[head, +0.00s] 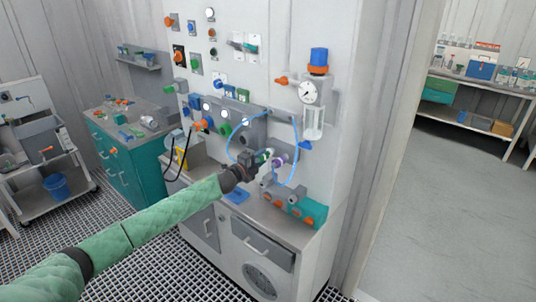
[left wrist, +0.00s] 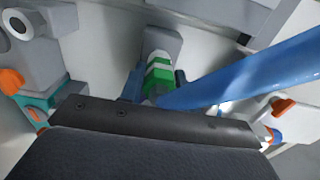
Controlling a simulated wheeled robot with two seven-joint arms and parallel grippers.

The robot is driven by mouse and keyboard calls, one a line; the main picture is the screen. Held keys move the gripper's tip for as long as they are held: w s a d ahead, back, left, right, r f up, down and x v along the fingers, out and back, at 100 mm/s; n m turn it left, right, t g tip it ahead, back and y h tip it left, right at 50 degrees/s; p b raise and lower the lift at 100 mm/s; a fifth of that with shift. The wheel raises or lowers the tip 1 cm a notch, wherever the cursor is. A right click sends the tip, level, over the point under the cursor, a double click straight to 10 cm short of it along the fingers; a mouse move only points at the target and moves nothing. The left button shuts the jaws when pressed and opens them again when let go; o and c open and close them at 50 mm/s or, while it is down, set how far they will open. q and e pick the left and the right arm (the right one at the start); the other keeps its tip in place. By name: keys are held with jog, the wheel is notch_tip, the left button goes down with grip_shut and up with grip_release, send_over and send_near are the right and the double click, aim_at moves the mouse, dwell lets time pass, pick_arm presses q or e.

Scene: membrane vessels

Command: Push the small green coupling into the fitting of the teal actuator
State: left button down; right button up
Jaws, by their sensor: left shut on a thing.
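My left gripper (head: 258,161) is in front of the wall cabinet, shut on the small green coupling (head: 269,153). In the left wrist view the coupling (left wrist: 158,72), green with white bands, sticks out just past the dark gripper body (left wrist: 150,116). A grey block lies behind it there; I cannot tell whether they touch. A teal body with orange knobs, which looks like the teal actuator (head: 306,211), sits low on the worktop, right of and below my gripper. Part of it shows at the left of the wrist view (left wrist: 40,101). Its fitting is not clear. My right gripper is out of view.
A light blue hose (head: 297,152) loops around the gripper area and crosses the wrist view close up (left wrist: 245,72). A purple-tipped part (head: 281,160) is just right of the coupling. A gauge (head: 309,93) and glass vessel hang above right. A blue pad (head: 236,195) lies on the worktop.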

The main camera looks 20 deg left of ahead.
pick_arm(q)
jog(key=shift+s+a+f, duration=0.1)
jog(key=shift+s, duration=0.25)
jog(key=shift+s+a, duration=0.2)
jog(key=shift+s, duration=0.3)
jog(key=shift+s+a, duration=0.1)
jog(key=shift+s, duration=0.2)
jog(key=shift+s+a, duration=0.2)
jog(key=shift+s, duration=0.4)
jog(key=shift+s+a, duration=0.2)
jog(key=shift+s, duration=0.25)
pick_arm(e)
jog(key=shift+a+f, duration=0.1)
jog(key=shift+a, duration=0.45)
